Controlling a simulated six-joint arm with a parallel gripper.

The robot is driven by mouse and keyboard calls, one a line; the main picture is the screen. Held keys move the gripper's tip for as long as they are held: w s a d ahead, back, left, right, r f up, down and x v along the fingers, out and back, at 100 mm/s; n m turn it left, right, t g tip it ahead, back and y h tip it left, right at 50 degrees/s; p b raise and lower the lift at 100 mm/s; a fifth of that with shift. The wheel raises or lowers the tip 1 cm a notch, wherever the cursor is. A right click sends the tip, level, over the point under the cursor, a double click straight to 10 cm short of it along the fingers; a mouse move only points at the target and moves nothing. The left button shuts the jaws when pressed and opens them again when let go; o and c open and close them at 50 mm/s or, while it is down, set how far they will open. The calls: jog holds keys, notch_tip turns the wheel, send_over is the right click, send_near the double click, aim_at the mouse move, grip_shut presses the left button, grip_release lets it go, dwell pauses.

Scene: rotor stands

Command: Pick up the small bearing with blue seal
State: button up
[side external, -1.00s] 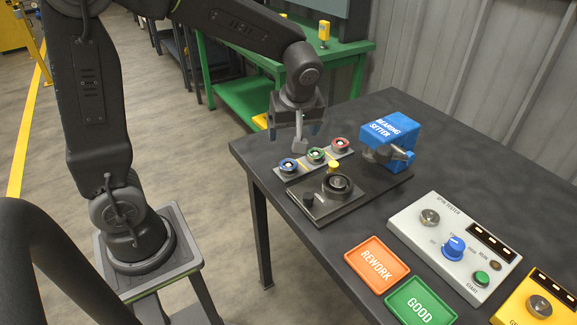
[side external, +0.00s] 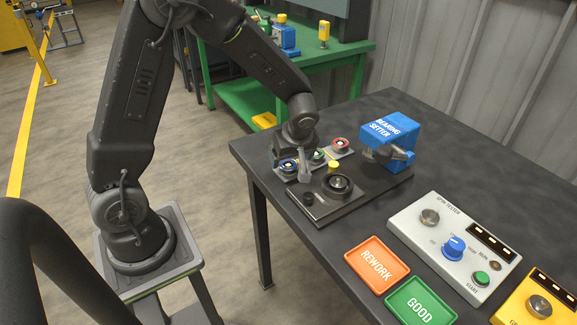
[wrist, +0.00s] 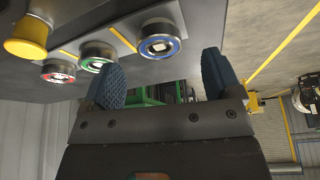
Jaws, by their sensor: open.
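The small bearing with the blue seal (side external: 288,165) sits at the near left end of a grey strip holder (side external: 327,157). In the wrist view the blue-sealed bearing (wrist: 160,46) lies just beyond the fingertips, roughly centred between them. My gripper (side external: 291,171) is low over this end of the holder and partly covers the bearing in the side view. In the wrist view its two blue ridged fingers (wrist: 160,62) are spread apart with nothing between them. The green-sealed bearing (wrist: 97,56) and red-sealed bearing (wrist: 58,70) sit beside it in the same row.
A dark fixture plate with a round seat (side external: 337,186) and a yellow knob (side external: 333,165) is close in front. The blue bearing setter (side external: 390,133) stands behind right. The spin tester (side external: 455,246), orange rework tray (side external: 377,265) and green good tray (side external: 421,302) are farther right.

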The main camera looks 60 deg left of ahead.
aim_at(289, 165)
jog(key=x, duration=0.3)
jog(key=shift+f, duration=0.2)
jog(key=c, duration=1.1)
